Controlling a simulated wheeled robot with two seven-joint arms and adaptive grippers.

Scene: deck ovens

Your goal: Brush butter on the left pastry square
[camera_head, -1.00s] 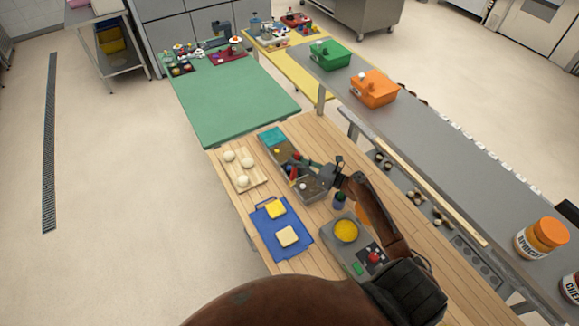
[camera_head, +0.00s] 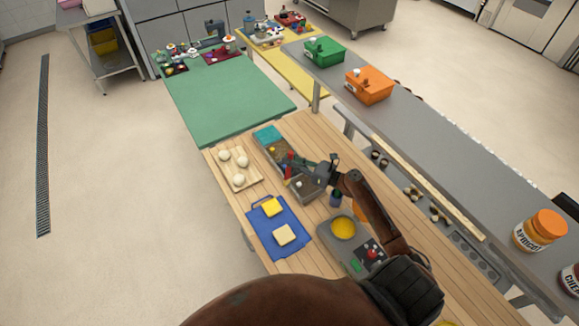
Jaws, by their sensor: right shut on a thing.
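Two pastry squares lie on a blue board. The left pastry square (camera_head: 271,207) is deeper yellow, and the other pastry square (camera_head: 284,234) is paler. A bowl of yellow butter (camera_head: 343,227) sits on a grey unit to their right. My left gripper is not in view.
The blue board (camera_head: 267,246) lies on the wooden table. A wooden board (camera_head: 247,178) with several pale dough balls is beyond it. The grey tray (camera_head: 268,150) holds a teal item. A grey counter (camera_head: 436,137) with tubs and jars runs along the right. The green table (camera_head: 222,102) is mostly clear.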

